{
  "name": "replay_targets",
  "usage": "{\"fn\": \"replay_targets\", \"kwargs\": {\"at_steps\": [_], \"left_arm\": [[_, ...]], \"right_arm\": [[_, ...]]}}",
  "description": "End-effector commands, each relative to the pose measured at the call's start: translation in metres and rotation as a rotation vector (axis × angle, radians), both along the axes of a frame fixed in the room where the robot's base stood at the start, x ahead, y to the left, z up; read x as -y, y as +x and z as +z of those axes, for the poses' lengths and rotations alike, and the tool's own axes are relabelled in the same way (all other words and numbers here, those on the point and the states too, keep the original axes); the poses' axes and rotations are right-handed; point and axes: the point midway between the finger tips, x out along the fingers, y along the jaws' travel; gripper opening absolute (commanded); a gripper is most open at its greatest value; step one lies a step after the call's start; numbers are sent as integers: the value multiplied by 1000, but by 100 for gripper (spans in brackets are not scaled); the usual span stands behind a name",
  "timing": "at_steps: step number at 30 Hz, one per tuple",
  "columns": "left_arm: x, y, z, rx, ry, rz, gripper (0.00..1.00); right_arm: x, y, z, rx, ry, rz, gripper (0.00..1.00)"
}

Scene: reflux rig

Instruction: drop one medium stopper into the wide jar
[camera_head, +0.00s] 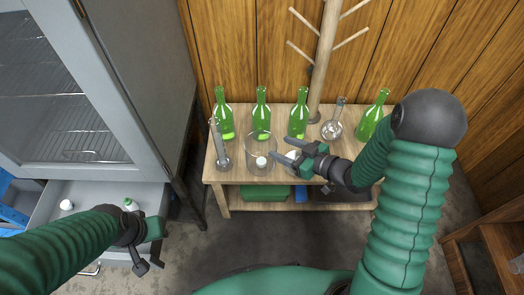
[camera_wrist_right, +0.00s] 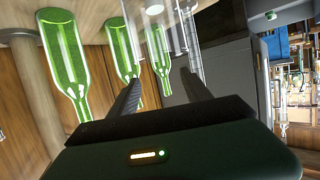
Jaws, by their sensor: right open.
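The wide jar (camera_head: 258,142) is clear glass and stands on the wooden table, left of its middle. A white stopper (camera_head: 261,161) shows through the glass low in the jar; in the right wrist view a white round piece (camera_wrist_right: 154,9) shows at the top. My right gripper (camera_head: 279,149) is open just right of the jar, its fingers pointing at it, with nothing seen between them. Another white piece (camera_head: 292,154) shows partly hidden by this gripper. My left gripper (camera_head: 146,258) hangs low near the drawer; its finger gap is unclear.
Several green bottles (camera_head: 262,118) line the table's back. A tall glass cylinder (camera_head: 222,152) stands left of the jar, a round flask (camera_head: 331,130) to the right. A wooden coat stand (camera_head: 323,65) rises behind. An open drawer (camera_head: 88,195) holds small white pieces below the grey cabinet (camera_head: 128,75).

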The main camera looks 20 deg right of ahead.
Motion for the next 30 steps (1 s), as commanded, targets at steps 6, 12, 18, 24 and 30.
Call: {"fn": "replay_targets", "kwargs": {"at_steps": [6, 12, 18, 24, 30], "left_arm": [[0, 0, 26, 0, 0, 0, 36], [0, 0, 32, 0, 0, 0, 36], [0, 0, 32, 0, 0, 0, 36], [0, 0, 32, 0, 0, 0, 36], [0, 0, 32, 0, 0, 0, 36]], "right_arm": [[32, -47, 25, -1, -1, -4, 57], [46, -69, 31, -1, -1, 0, 57], [47, -72, 30, -1, -1, 1, 57], [47, -71, 30, -1, -1, 1, 57], [53, -57, 24, -54, -100, -50, 57]]}}
